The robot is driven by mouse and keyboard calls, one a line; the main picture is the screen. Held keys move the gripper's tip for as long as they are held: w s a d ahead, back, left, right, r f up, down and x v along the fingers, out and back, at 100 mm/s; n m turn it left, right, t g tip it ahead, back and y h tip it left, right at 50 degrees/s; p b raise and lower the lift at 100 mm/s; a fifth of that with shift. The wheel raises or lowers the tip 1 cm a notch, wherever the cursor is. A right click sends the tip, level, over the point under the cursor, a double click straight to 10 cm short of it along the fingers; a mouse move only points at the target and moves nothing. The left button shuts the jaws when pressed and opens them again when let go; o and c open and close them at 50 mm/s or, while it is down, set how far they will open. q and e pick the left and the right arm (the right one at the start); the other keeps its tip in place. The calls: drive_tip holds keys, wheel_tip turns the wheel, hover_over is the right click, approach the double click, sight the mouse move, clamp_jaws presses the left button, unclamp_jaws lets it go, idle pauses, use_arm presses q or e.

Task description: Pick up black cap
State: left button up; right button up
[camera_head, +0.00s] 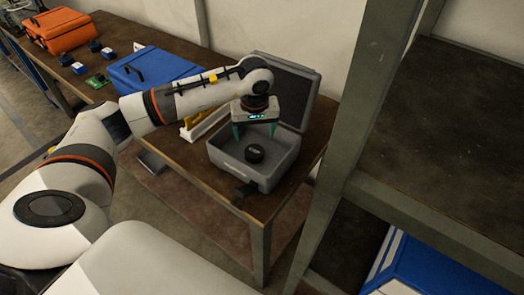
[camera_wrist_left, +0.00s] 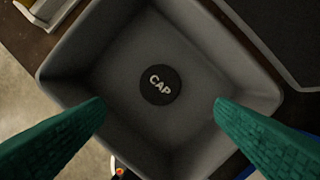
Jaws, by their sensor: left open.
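The black cap (camera_head: 255,154) lies flat inside an open grey case (camera_head: 222,158) on the brown workbench. In the left wrist view the cap (camera_wrist_left: 160,85) is a round black disc with the word CAP on it, near the middle of the case floor (camera_wrist_left: 125,55). My left gripper (camera_head: 256,133) is over the case, pointing down, with its green fingers apart. In the wrist view the open fingers (camera_wrist_left: 160,110) show on both sides of the cap, apart from it, with nothing between them held. My right gripper is not in view.
The case's raised lid (camera_head: 290,92) stands behind it. A blue case (camera_head: 150,70) and an orange case (camera_head: 60,30) are farther left on the bench (camera_head: 190,158). A metal post and shelf (camera_head: 450,125) stand close on the right.

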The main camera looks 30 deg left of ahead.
sight(254, 151)
use_arm(q)
drive_tip(key=f, duration=0.3)
drive_tip(key=shift+w+a+f, duration=0.15)
drive_tip(key=shift+a+f, duration=0.1)
drive_tip(key=shift+f, duration=0.05)
drive_tip(key=shift+w+d+f+p, duration=0.1)
drive_tip(key=shift+f+p, duration=0.1)
drive_tip(key=shift+p, duration=0.15)
drive_tip(key=f, duration=0.1)
drive_tip(key=f+p, duration=0.1)
drive_tip(key=f, duration=0.2)
drive_tip(key=shift+w+a+f, duration=0.15)
drive_tip(key=shift+w+a, duration=0.1)
drive_tip(key=shift+a, duration=0.15)
drive_tip(key=shift+w+f, duration=0.1)
drive_tip(key=shift+f, duration=0.25)
drive_tip(key=c, duration=1)
drive_tip(key=shift+c, duration=0.3)
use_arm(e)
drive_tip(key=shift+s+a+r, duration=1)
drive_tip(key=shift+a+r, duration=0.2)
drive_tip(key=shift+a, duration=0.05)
use_arm(q)
drive_tip(key=shift+r, duration=0.1)
